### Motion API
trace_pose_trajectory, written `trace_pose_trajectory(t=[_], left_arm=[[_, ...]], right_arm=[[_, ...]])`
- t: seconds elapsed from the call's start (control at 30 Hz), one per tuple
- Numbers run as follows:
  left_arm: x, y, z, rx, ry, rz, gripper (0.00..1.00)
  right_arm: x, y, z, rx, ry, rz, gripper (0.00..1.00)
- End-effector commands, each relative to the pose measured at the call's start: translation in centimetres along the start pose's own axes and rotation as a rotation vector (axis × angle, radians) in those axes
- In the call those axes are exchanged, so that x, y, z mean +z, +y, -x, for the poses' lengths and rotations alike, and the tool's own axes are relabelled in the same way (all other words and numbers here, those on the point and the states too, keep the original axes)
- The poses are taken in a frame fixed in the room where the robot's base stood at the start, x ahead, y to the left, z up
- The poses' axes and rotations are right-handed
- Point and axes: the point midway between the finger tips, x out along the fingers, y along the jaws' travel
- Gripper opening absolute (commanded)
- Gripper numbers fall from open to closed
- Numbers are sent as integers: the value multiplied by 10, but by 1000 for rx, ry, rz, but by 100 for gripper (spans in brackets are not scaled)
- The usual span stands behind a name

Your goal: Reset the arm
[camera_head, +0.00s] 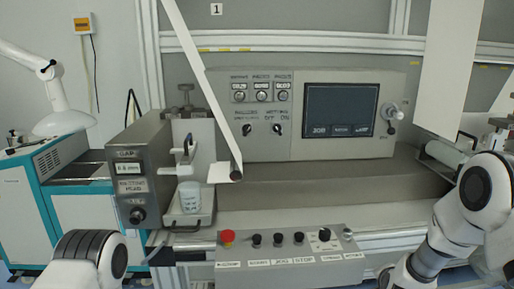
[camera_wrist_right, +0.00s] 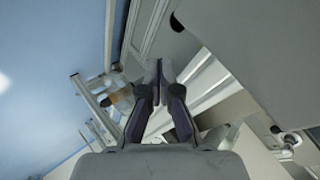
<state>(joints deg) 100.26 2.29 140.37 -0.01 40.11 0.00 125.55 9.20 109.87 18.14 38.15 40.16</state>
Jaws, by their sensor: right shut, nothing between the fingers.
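My right gripper (camera_wrist_right: 160,68) shows in the right wrist view with its dark fingers together and nothing between them. Pale machine frame bars lie beyond its fingertips. In the head view my right arm (camera_head: 470,200) is bent at the right edge, in front of the machine, and its gripper is out of the picture. A link of my left arm (camera_head: 85,262) shows at the bottom left. My left gripper is not in view.
A control console (camera_head: 285,258) with a red button (camera_head: 227,237) is at the front. A screen panel (camera_head: 341,108) stands behind. A white cup (camera_head: 190,198) sits in a small tray at the left. A white web strip (camera_head: 200,75) hangs down, and a wide white sheet (camera_head: 449,65) hangs at the right.

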Motion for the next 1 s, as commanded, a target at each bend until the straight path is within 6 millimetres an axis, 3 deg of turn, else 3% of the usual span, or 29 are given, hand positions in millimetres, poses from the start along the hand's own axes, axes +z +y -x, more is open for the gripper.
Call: trace_pose_trajectory(t=[0.03, 0.17, 0.3, 0.43, 0.5, 0.6, 1.0], left_arm=[[0, 0, 5, 0, 0, 0, 59], [0, 0, 12, 0, 0, 0, 59], [0, 0, 20, 0, 0, 0, 59], [0, 0, 25, 0, 0, 0, 59], [0, 0, 26, 0, 0, 0, 59], [0, 0, 27, 0, 0, 0, 59], [0, 0, 27, 0, 0, 0, 59]], right_arm=[[26, 32, 5, 56, -56, 100, 0], [94, 123, 33, 179, -243, 404, 0], [156, 219, 92, 274, -500, 721, 0], [192, 286, 158, 307, -737, 952, 0], [202, 307, 186, 308, -830, 1031, 0], [209, 322, 206, 303, -902, 1088, 0], [210, 324, 209, 301, -914, 1098, 0]])
